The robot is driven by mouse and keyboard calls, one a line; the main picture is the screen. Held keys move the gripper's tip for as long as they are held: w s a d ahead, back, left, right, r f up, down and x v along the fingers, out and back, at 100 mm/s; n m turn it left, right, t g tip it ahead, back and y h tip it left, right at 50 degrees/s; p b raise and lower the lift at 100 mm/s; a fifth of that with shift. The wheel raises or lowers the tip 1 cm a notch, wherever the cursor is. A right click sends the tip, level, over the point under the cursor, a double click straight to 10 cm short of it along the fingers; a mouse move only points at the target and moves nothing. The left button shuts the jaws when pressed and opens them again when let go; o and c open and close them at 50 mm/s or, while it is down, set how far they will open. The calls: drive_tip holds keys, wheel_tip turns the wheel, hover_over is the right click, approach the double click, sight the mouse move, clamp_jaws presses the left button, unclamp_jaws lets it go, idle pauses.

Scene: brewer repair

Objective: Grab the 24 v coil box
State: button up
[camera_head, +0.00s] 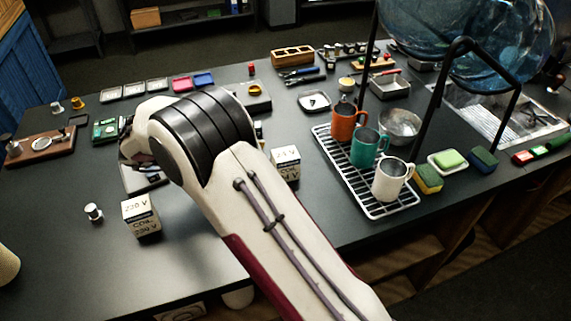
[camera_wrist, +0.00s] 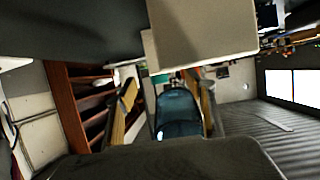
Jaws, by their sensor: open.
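The 24 V coil box (camera_head: 285,163) is a small pale cube standing on the dark table, just right of my arm. Its front label reads roughly 24 V. A similar cube marked 230 V (camera_head: 141,215) stands to the left of my arm.
A wire rack (camera_head: 372,205) with orange, green and white mugs stands right of the 24 V box. A metal frame carries a large blue bottle (camera_head: 470,35). A small metal cylinder (camera_head: 93,212) is near the 230 V box. The front left table is mostly clear.

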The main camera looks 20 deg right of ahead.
sight(277, 156)
drive_tip(key=shift+w+x, duration=0.15)
drive_tip(key=shift+x, duration=1.15)
drive_tip(key=shift+w+x, duration=0.2)
drive_tip(key=shift+x, duration=1.05)
drive_tip(key=shift+d+r, duration=0.1)
drive_tip(key=shift+r, duration=0.05)
drive_tip(key=c, duration=1.3)
